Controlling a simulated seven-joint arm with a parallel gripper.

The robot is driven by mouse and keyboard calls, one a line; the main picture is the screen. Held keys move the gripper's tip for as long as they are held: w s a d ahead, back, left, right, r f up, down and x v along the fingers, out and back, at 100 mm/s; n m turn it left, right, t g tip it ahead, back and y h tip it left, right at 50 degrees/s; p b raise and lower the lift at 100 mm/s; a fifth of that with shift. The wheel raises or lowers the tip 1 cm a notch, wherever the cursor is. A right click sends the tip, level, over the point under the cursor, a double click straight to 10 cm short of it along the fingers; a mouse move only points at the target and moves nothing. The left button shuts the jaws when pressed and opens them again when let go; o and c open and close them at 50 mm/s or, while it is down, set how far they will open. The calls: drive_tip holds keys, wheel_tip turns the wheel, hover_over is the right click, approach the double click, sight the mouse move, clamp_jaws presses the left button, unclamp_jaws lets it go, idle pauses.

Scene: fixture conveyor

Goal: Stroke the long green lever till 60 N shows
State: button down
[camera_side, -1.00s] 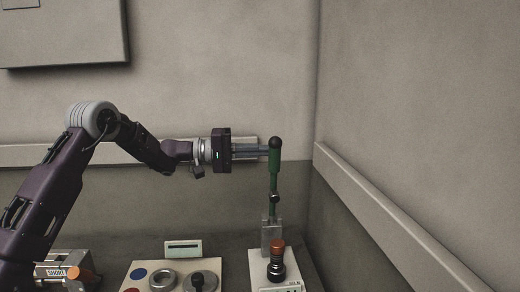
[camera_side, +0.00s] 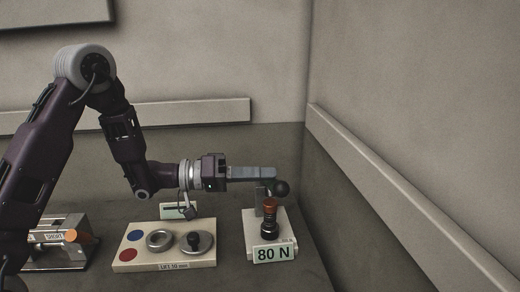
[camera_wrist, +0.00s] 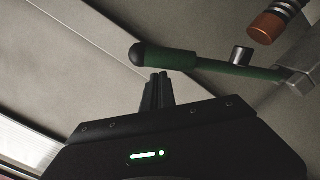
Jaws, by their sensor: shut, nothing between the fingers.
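The long green lever (camera_wrist: 215,66) shows in the wrist view, with a black rounded tip, running right to a grey metal block (camera_wrist: 299,82). In the side view its black knob (camera_side: 281,189) sits low beside the ends of my fingers, and most of its length is hidden or foreshortened. My gripper (camera_side: 274,173) is shut and empty. In the wrist view its fingertips (camera_wrist: 158,76) are just below the lever near its black tip; I cannot tell if they touch. The plate on the lever's white base (camera_side: 284,225) reads "80 N" (camera_side: 273,253).
A metal fixture (camera_side: 62,245) stands at far left. Walls close the back and right.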

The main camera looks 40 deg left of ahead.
wheel_tip(320, 180, down, 9)
drive_tip(key=s+d, duration=0.2)
drive_tip(key=shift+s+d, duration=0.35)
idle(0.4)
